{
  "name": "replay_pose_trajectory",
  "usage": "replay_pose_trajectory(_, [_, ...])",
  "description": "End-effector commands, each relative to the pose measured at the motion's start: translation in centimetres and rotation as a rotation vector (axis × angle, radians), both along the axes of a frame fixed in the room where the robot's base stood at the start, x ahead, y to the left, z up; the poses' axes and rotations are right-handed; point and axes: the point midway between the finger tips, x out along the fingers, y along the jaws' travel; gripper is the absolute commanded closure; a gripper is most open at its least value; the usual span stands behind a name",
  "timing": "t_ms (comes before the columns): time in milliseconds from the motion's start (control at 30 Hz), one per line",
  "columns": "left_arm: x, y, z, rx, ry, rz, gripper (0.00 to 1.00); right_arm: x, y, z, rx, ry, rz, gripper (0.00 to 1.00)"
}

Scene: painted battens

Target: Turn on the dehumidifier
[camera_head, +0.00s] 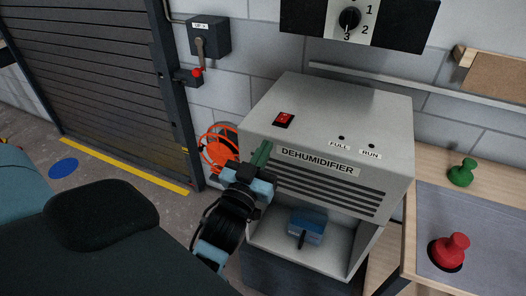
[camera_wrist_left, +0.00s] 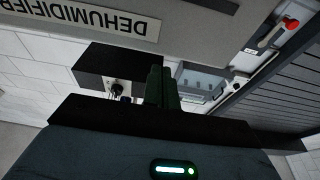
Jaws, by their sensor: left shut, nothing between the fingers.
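The dehumidifier (camera_head: 262,120) is a grey box with a name label and dark slots on its front. A red rocker switch (camera_head: 284,119) sits on its top, towards the left. Two small dark dots marked FULL (camera_head: 341,138) and RUN (camera_head: 371,146) are on the top's right part. My left gripper (camera_head: 262,153) has green fingers, shut and empty, in front of the box's left front edge, below the switch. I cannot tell whether it touches the box. In the left wrist view the shut fingers (camera_wrist_left: 162,88) show, with the upside-down label (camera_wrist_left: 90,22) above. My right gripper is out of view.
A blue block (camera_head: 306,227) with a dark handle is in the lower opening. An orange reel (camera_head: 217,150) hangs behind my left gripper. A dial panel (camera_head: 350,20) and a lever box (camera_head: 208,37) are on the wall. Red (camera_head: 450,251) and green (camera_head: 462,172) knobs stand right.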

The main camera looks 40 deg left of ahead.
Motion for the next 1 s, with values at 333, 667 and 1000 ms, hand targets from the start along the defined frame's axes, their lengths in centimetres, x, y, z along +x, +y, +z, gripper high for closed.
replay_pose_trajectory(333, [-0.6,-0.5,-2.5,-0.009,0.063,-0.017,1.0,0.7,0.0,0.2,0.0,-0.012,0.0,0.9])
replay_pose_trajectory(667, [-13.5,-5.2,-23.6,-0.027,0.644,-0.195,1.0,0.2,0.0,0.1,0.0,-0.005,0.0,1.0])
replay_pose_trajectory(1000, [-31.7,-8.9,-34.7,-0.08,1.108,-0.355,1.0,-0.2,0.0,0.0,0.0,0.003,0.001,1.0])
